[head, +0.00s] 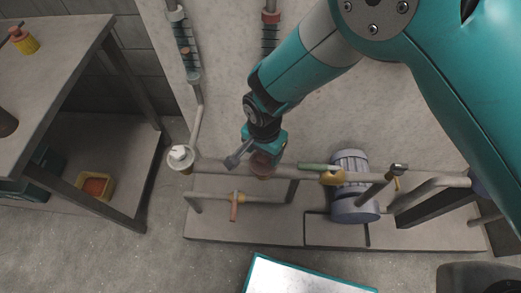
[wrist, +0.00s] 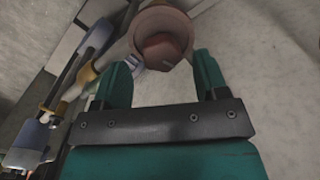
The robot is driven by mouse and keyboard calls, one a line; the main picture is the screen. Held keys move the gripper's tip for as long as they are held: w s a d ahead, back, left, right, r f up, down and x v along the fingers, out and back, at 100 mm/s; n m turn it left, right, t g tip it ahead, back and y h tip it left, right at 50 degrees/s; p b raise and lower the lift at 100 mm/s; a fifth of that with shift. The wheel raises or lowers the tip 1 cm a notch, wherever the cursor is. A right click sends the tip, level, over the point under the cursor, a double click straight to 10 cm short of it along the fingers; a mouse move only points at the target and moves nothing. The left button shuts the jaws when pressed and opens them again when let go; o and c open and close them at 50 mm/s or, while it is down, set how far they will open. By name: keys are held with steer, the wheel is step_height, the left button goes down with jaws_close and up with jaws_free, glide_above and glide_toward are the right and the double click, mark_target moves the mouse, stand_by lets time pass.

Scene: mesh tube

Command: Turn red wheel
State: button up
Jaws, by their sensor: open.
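The red wheel (wrist: 165,22) is a dull red round part at the top of the wrist view, with a darker red hub facing the camera. In the head view the red wheel (head: 262,165) sits on the horizontal pipe, partly hidden by my gripper (head: 266,148). In the wrist view my gripper (wrist: 162,62) has its two teal fingers apart, with the wheel's lower part just beyond and between the tips. Nothing is held. I cannot tell whether a finger touches the wheel.
A white valve (head: 180,157) stands left on the pipe. A yellow valve (head: 332,178) and a grey motor (head: 352,200) are to the right. A pipe with an orange handle (head: 234,208) runs lower down. A metal table (head: 62,60) stands at the left.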

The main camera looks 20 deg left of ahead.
steer(key=shift+f, duration=1.15)
steer(key=c, duration=0.9)
steer(key=shift+a, duration=0.45)
steer(key=shift+d, duration=0.3)
steer(key=shift+c, duration=0.2)
